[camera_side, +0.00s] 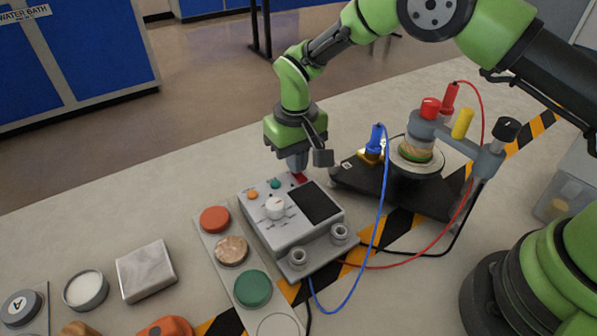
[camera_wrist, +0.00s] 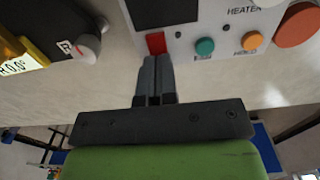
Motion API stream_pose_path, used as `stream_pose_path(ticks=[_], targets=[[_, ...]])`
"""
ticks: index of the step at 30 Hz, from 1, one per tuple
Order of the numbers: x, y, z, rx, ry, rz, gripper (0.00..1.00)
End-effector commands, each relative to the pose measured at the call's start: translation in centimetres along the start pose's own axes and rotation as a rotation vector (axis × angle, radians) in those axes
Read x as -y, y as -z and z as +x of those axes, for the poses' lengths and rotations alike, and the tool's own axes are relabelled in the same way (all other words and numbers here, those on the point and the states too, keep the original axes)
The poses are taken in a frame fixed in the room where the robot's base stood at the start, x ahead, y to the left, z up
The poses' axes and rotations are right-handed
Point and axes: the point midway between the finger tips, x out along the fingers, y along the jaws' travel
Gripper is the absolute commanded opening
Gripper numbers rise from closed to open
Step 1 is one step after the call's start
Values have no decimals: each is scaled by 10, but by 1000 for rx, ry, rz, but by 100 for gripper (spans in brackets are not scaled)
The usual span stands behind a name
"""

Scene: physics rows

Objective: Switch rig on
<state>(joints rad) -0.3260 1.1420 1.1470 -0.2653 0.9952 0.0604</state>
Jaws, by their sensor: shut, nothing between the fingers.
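The grey control box (camera_side: 290,218) stands on the bench with a dark, blank screen (camera_side: 315,203), a white knob (camera_side: 275,207) and teal and orange buttons. A red switch (camera_side: 299,177) sits at its back corner; in the wrist view the red switch (camera_wrist: 156,42) shows just past my fingertips. My gripper (camera_side: 297,168) is shut and empty, pointing down at that corner. In the wrist view my gripper (camera_wrist: 156,60) lines up with the switch. I cannot tell whether the fingertips touch it. The switch's position is unclear, partly behind the fingers.
A black-based rig (camera_side: 400,190) with a clamp and red, blue and black leads stands to the right. The blue lead (camera_side: 383,200) arches beside the box. A strip of coloured discs (camera_side: 231,250) lies left of the box, and a metal block (camera_side: 146,269) farther left.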

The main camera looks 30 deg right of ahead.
Motion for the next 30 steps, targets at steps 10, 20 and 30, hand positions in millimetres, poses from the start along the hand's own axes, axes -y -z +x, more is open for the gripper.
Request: stream_pose_path(ticks=[10, 20, 30], targets=[[0, 0, 6, 1, 0, 0, 0], [0, 0, 1, -1, 0, 0, 0], [0, 0, -28, -2, 0, 0, 0]])
